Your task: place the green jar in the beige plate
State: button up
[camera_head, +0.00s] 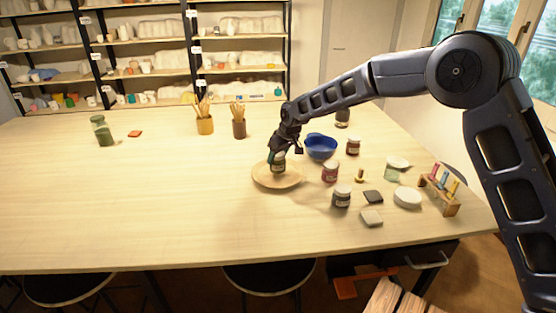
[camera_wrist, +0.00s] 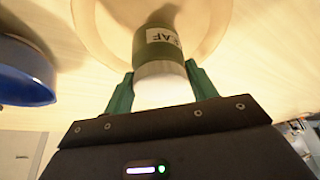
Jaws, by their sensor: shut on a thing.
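The green jar (camera_head: 279,166) is between the fingers of my gripper (camera_head: 277,157), over the middle of the beige plate (camera_head: 263,181). In the wrist view the jar (camera_wrist: 158,48) shows a pale lid and a white label, and the two green fingers of my gripper (camera_wrist: 160,88) close on it from both sides. The plate (camera_wrist: 215,15) shows behind the jar in that view. The jar looks upright in the head view. I cannot tell whether its base touches the plate.
A blue bowl (camera_head: 321,148) stands just right of the plate. Several jars, including a red one (camera_head: 330,171) and a dark one (camera_head: 341,196), stand further right. Brush pots (camera_head: 205,124) stand at the back. The table's left side is mostly clear.

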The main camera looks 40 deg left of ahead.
jog(key=shift+f, duration=0.9)
jog(key=shift+f, duration=0.15)
jog(key=o, duration=1.1)
jog(key=shift+o, duration=0.2)
jog(key=v, duration=1.2)
jog(key=shift+r, duration=0.25)
